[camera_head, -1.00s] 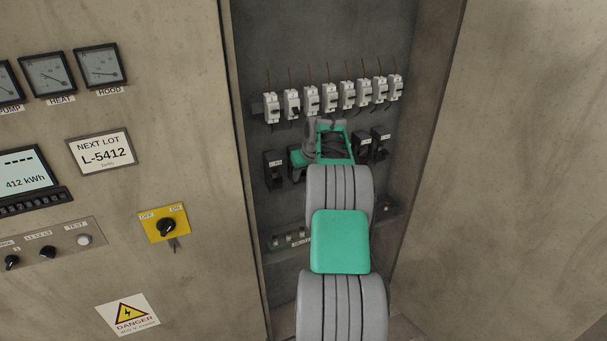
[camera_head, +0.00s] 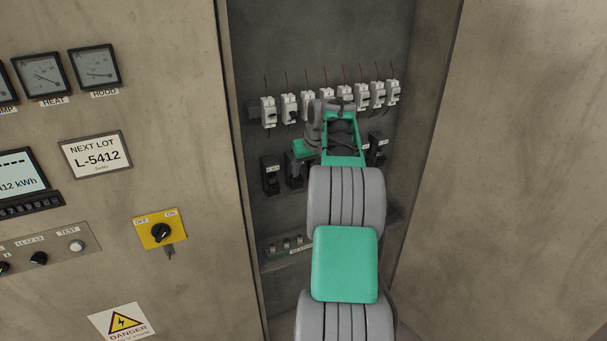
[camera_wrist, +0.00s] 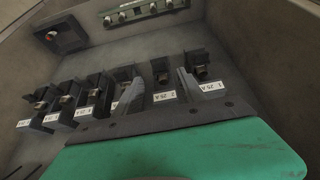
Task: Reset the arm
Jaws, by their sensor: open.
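My arm reaches into the open grey cabinet recess in the head view. My arm hides part of the holder row in the head view.
A row of white breakers (camera_head: 289,108) with wires runs above the holders. A terminal strip (camera_head: 287,246) sits lower. The left panel has a yellow OFF/ON switch (camera_head: 160,230), gauges (camera_head: 94,68) and a danger sign (camera_head: 122,322). A bare wall (camera_head: 510,170) stands at right.

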